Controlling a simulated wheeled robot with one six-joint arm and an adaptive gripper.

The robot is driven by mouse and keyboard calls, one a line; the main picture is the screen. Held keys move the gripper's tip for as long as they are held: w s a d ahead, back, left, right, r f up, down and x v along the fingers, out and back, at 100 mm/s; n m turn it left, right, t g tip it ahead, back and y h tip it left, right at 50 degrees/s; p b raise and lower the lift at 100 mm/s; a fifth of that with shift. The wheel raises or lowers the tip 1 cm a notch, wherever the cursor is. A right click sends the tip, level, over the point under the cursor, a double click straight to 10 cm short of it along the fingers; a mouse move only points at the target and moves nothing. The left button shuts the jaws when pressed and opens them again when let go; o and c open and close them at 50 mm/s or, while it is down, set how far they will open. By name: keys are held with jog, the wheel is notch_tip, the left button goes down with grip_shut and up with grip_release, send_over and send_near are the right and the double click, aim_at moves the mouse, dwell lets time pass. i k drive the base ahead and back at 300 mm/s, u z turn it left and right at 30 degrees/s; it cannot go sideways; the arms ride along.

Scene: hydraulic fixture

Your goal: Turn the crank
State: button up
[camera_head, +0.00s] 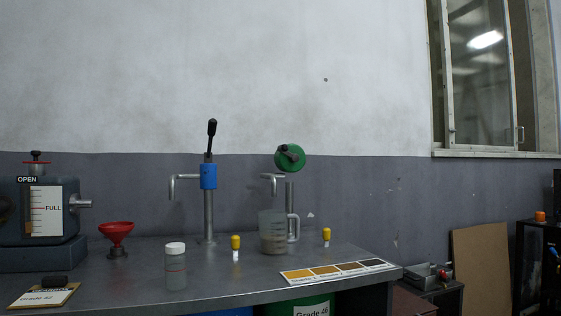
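A crank (290,158) with a round green body and a dark handle sits at the top of a grey metal post, right of the table's middle. Its handle lies across the green face, pointing to the upper left. A bent metal spout (270,178) is just below it. A clear measuring jug (272,232) stands in front of the post and hides part of it. My gripper is not in view.
A blue pump (208,176) with an upright black lever stands left of the crank. A lidded jar (176,267), two yellow-topped items (236,246) (326,236), a red funnel (116,233) and a colour chart (338,270) occupy the metal table (222,296).

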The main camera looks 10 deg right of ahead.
aim_at(283, 148)
jog(key=k, duration=0.3)
jog(key=u, duration=1.05)
jog(key=i, duration=0.9)
jog(key=z, duration=1.35)
